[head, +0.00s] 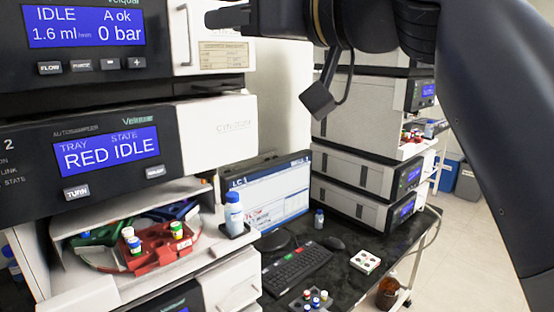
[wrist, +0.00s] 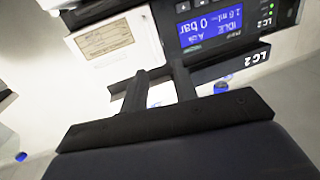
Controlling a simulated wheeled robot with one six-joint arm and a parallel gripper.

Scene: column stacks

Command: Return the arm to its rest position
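My arm (head: 490,110) reaches in from the right of the head view and across its top, raised in front of the instrument stacks. My gripper (wrist: 159,72) shows in the wrist view with its two black fingers apart and nothing held between them. In the head view a dark end part of it (head: 228,16) is at the top, in front of the white door panel of the upper left unit; its fingers are not clear there.
The left stack has a pump display (head: 83,27) and an autosampler display (head: 106,148) reading RED IDLE. Below is an open tray bay with a red rack (head: 160,250) of vials. A monitor (head: 275,200), keyboard (head: 297,268) and white vial rack (head: 365,261) stand on the dark bench.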

